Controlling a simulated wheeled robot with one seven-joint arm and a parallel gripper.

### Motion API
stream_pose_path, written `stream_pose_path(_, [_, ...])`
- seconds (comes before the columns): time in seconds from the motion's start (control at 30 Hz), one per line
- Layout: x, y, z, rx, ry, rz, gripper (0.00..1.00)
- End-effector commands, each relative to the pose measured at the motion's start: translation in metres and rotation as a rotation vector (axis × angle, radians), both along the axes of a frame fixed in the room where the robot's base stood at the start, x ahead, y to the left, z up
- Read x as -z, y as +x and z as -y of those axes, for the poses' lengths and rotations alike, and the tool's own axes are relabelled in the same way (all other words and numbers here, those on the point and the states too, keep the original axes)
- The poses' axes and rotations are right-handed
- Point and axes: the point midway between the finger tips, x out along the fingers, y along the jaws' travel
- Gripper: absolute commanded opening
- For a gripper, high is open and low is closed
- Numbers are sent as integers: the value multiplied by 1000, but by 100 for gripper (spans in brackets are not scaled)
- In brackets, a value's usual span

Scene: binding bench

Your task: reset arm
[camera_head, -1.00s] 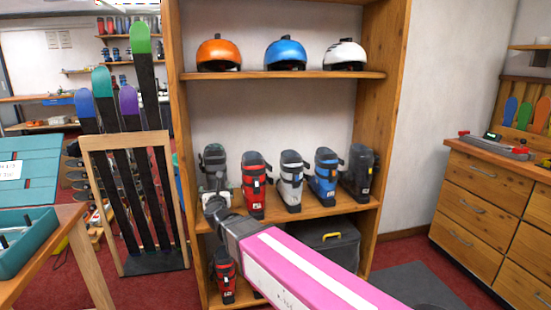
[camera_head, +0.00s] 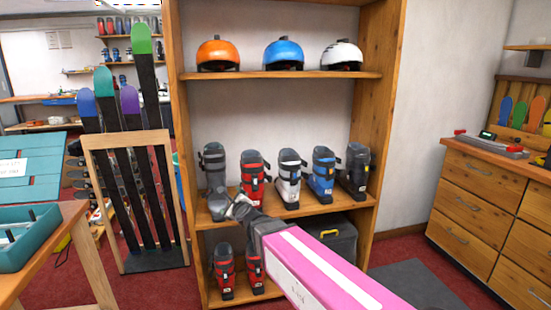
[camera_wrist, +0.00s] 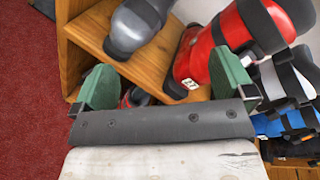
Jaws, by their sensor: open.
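My gripper (camera_head: 230,208) is in front of the boot shelf, by the front edge of the middle board and close to the grey boot (camera_head: 214,168) and the red boot (camera_head: 254,175). My pink arm runs from it to the lower right. In the wrist view, the two green fingers (camera_wrist: 168,88) stand wide apart with nothing held between them. Beyond them show the grey boot (camera_wrist: 138,25) and the red boot (camera_wrist: 215,50), both standing on the board. Whether a fingertip touches the shelf cannot be told.
The wooden shelf (camera_head: 288,76) also holds several helmets, more boots, red boots (camera_head: 224,270) below and a dark case (camera_head: 335,240). A ski rack (camera_head: 158,262) stands left, a table (camera_head: 68,222) at far left, a drawer cabinet (camera_head: 480,200) right.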

Motion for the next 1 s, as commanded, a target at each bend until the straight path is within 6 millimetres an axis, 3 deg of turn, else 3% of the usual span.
stream_pose_path(0.17, [51, -4, 58, -202, -461, 20, 100])
stream_pose_path(0.37, [116, -27, 140, -516, -964, -7, 100])
stream_pose_path(0.5, [157, -56, 208, -788, -1253, -61, 100])
stream_pose_path(0.7, [195, -109, 300, -1207, -1502, -168, 100])
stream_pose_path(0.87, [206, -139, 344, -1435, -1558, -226, 100])
stream_pose_path(1.0, [206, -142, 347, -1454, -1561, -230, 100])
